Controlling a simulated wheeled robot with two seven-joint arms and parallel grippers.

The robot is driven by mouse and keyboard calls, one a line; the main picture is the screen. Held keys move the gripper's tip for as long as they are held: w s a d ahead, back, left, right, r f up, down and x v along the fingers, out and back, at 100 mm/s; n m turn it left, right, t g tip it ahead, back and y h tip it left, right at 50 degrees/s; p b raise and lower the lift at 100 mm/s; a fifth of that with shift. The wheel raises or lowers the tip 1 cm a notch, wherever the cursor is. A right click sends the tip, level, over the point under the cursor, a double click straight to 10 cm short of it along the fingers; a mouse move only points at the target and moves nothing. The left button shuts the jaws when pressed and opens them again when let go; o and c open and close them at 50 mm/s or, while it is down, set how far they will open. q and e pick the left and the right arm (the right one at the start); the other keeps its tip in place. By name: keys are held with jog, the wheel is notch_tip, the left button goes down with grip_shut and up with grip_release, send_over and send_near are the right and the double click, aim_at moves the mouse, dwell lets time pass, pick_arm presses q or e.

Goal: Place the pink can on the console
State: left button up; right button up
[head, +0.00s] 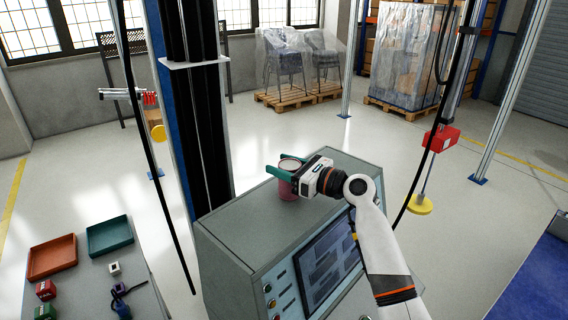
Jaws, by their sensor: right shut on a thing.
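The pink can (287,192) is upright between the teal fingers of my right gripper (286,176), which is shut on it. The can is over the flat grey top of the console (239,230), near its middle. I cannot tell whether the can's base touches the top. The fingers and the white gripper body hide part of the can. The console has a dark screen and several buttons on its sloped front. My right arm reaches in from the lower right, across the screen. My left gripper is not in view.
A dark column (200,130) stands just behind the console. A table at the lower left holds an orange tray (52,257), a green tray (110,236) and several small objects. The console top's left part is clear.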

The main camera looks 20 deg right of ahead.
jog(key=shift+s+r, duration=0.15)
jog(key=o, duration=1.1)
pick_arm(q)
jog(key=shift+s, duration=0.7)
pick_arm(e)
jog(key=shift+o, duration=0.2)
jog(key=b+v, duration=0.3)
jog(key=v, duration=0.8)
jog(key=shift+b, duration=0.3)
jog(key=shift+s+d, duration=0.35)
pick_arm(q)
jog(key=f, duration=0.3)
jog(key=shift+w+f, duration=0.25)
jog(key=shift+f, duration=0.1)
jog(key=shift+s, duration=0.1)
